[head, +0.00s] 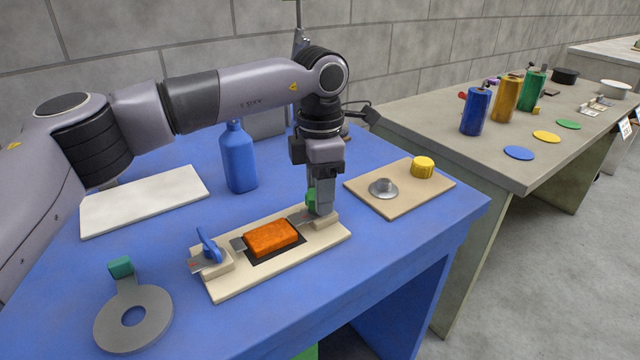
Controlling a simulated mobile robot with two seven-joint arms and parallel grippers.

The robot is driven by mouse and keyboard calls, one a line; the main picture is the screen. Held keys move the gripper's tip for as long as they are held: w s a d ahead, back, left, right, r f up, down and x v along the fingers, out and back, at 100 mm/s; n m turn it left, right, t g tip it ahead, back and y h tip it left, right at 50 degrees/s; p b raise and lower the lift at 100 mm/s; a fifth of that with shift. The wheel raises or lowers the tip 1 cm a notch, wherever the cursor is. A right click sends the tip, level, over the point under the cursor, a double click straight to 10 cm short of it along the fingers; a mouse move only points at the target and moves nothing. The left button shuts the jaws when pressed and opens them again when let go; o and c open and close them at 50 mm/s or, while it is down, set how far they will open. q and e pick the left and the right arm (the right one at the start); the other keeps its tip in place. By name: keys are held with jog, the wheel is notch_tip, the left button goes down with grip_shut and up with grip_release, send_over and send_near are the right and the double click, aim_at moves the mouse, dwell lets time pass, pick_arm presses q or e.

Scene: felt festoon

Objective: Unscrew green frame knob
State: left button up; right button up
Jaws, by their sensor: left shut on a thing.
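A cream frame board (222,287) lies near the front of the blue table, with an orange block (271,237) on a dark patch in its middle. The green frame knob (311,196) is at the board's right end, mostly hidden by my left gripper. My left gripper (320,205) points straight down there and is shut on the green knob. A blue knob (208,245) stands tilted on a small mount at the board's left end. My right gripper is not in view.
A grey ring (157,318) with a green handle lies at the front left. A white slab (145,202) and a blue bottle (238,160) are behind. A tan board (400,205) at right holds a metal piece (383,188) and a yellow knob (423,167).

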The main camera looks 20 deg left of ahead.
pick_arm(q)
jog(key=n, duration=0.3)
jog(key=shift+r+n, duration=0.1)
jog(key=shift+n, duration=0.3)
jog(key=shift+n+p, duration=0.45)
jog(key=shift+n, duration=1.45)
jog(key=o, duration=1.1)
jog(key=shift+c, duration=0.2)
notch_tip(320, 180, up, 7)
jog(key=shift+r, duration=0.1)
